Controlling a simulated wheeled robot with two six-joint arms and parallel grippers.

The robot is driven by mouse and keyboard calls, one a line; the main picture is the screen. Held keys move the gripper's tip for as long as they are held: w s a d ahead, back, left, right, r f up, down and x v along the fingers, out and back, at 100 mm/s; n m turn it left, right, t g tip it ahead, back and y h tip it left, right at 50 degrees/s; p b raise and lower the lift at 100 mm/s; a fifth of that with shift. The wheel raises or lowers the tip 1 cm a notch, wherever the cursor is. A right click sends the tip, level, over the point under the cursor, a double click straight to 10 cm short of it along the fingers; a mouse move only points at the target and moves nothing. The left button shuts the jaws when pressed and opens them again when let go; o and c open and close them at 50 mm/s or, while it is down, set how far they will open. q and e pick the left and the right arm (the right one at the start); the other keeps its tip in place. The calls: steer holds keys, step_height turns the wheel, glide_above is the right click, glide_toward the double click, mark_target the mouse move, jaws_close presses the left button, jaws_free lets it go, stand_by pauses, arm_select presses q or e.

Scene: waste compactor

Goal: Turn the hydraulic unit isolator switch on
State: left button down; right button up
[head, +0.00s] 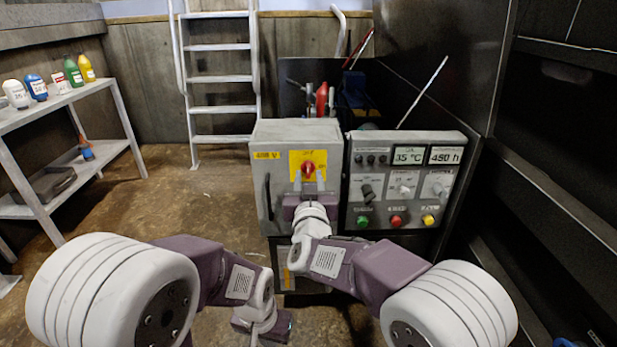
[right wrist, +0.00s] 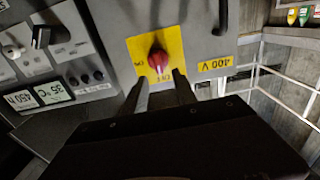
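The isolator switch is a red rotary knob (head: 308,168) on a yellow plate on the front of a grey cabinet (head: 267,142). In the right wrist view, where the panel appears upside down, the knob (right wrist: 158,60) seems to point toward the label at the plate's lower edge; another label is at its left. My right gripper (head: 309,184) is just in front of and below the knob in the head view. Its fingers (right wrist: 160,85) are apart, with nothing between them, tips close to the plate; contact cannot be told. My left gripper (head: 265,326) hangs low at bottom centre, its fingers unclear.
A control panel (head: 404,180) with displays, dials and coloured buttons adjoins the cabinet on the right. A black handle (head: 268,196) is on the cabinet's left side. A ladder (head: 221,80) stands behind, and a shelf (head: 60,115) with bottles stands left. The floor between is clear.

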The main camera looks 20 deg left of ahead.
mark_target(308, 168)
steer(key=shift+b+x, duration=0.3)
steer(key=shift+x, duration=1.7)
jaws_close()
